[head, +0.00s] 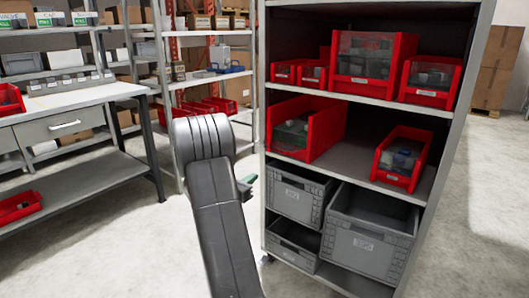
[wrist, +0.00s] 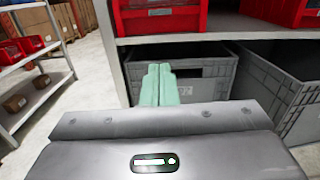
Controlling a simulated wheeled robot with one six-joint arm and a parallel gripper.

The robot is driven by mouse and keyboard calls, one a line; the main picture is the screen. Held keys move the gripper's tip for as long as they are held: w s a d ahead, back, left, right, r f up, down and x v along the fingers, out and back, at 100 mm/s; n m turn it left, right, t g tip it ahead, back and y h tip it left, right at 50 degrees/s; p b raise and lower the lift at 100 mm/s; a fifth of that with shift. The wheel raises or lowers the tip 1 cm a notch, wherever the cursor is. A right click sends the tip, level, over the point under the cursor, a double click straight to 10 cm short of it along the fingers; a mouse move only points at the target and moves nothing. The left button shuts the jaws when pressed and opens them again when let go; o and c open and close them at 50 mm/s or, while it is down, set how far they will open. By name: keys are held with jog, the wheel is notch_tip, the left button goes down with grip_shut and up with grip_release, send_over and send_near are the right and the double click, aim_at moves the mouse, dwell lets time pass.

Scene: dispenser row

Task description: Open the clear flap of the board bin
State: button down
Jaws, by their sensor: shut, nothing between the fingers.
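Several red bins with clear front panels stand on the shelf rack; I cannot tell by label which is the board bin. A large one (head: 325,128) at the left of the middle shelf holds greenish pieces behind its clear front. Another large one (head: 398,48) on the upper shelf has a clear front over dark contents. My gripper (head: 247,186) is mostly hidden behind my arm, left of the rack and below the middle shelf. In the wrist view its pale green fingers (wrist: 160,84) are together and empty, in front of a grey crate (wrist: 205,52) and below a red bin (wrist: 160,18).
Smaller red bins (head: 402,158) share the shelves. Large grey crates (head: 368,240) fill the lower rack. The rack's left upright (head: 262,90) stands close to my arm.

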aim_at(273, 149)
jog(key=w+d+r, duration=0.4)
jog(key=w+d, duration=0.2)
jog(key=w, duration=0.2)
jog(key=shift+w+d+r, duration=0.15)
jog(key=shift+w, duration=0.2)
jog(key=shift+r+b, duration=0.1)
jog(key=shift+b, duration=0.85)
jog(key=shift+r+b, duration=0.85)
jog(key=shift+r, duration=0.15)
